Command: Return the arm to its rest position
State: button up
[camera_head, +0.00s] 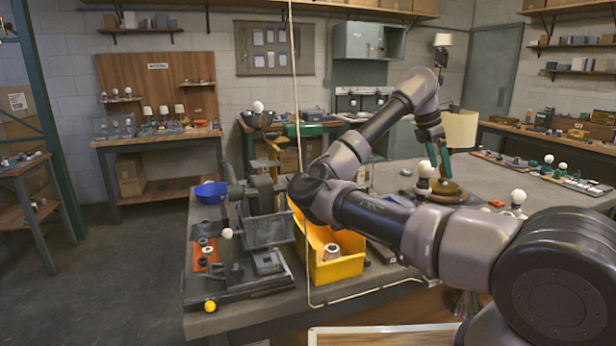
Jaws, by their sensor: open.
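My arm reaches from the lower right across the workbench (330,290), bends at a raised elbow and comes down at its far end. My gripper (439,161) points down with green fingers, open, with nothing seen between them. It is just left of a cream lampshade (461,129) and above a round wooden lamp base (449,194). A white bulb (425,168) on a dark socket stands beside the fingers, to their left; I cannot tell whether they touch it.
A yellow bin (345,268) lies under my forearm. A grey vise-like fixture (266,228), a blue bowl (209,190) and a yellow ball (210,305) are at the left. Another bulb (518,196) stands at the right. The bench around the far middle is fairly clear.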

jog(key=s+d+f+n+g+y, duration=0.1)
jog(key=s+d+f+n+y, duration=0.1)
jog(key=s+d+n+y, duration=0.35)
jog(key=s+d+f+n+y, duration=0.2)
jog(key=s+n, duration=0.1)
jog(key=s, duration=0.5)
jog(key=s+a+r+n+y, duration=0.25)
jog(key=a+n, duration=0.25)
jog(key=n, duration=0.3)
jog(key=s+a+r+n+y, duration=0.1)
jog(key=s+a+r+n, duration=0.15)
jog(key=a+n, duration=0.4)
jog(key=s+a+r+n+t+h, duration=0.2)
jog(key=s+a+r+n+t, duration=0.2)
jog(key=r+n, duration=0.4)
jog(key=s+a+r+n+t+h, duration=0.2)
jog(key=r+n, duration=0.6)
jog(key=n, duration=1)
jog(key=s+a+t, duration=0.2)
jog(key=shift+s+a+r+n+h, duration=0.25)
jog(key=shift+a+r+n+h, duration=0.05)
jog(key=shift+r+n, duration=0.1)
